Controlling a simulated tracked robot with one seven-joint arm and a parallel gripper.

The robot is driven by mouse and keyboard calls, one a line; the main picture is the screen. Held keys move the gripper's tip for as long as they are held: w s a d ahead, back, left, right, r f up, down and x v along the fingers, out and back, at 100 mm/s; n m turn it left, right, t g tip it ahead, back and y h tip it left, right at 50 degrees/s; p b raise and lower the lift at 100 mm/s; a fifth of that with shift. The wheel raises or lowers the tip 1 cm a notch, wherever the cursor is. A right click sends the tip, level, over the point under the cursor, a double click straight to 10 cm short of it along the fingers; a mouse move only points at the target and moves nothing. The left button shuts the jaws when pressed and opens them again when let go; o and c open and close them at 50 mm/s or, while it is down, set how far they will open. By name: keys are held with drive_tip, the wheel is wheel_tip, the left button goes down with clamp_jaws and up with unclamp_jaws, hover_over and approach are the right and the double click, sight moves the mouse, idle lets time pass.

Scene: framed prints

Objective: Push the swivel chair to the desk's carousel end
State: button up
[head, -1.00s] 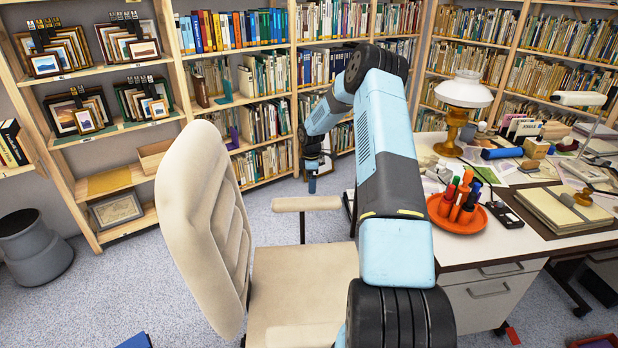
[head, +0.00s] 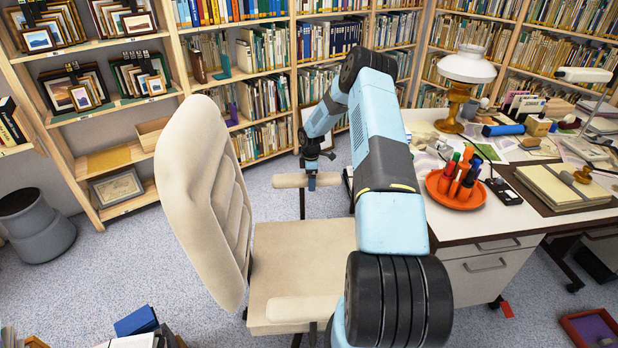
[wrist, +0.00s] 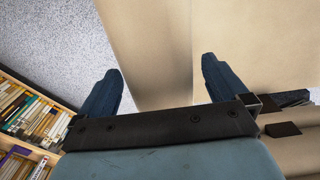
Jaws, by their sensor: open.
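The cream swivel chair (head: 295,265) stands in the middle of the head view, its tall backrest (head: 205,195) to the left and its seat open toward the desk (head: 465,225) on the right. An orange pen carousel (head: 436,184) sits on the desk's near left end, right of my arm. My gripper (head: 311,184) is small at the chair's far armrest (head: 288,181), overlapping it in the picture. In the wrist view my gripper (wrist: 158,80) is open, with cream chair surfaces beneath and between its fingers. I cannot tell whether it touches them.
Bookshelves (head: 270,90) line the back. Loose books (head: 145,330) lie on the floor at bottom left, and a red-rimmed tray (head: 592,328) at bottom right. A lamp (head: 463,80) stands on the desk.

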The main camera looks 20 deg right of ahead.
clamp_jaws()
idle(1.0)
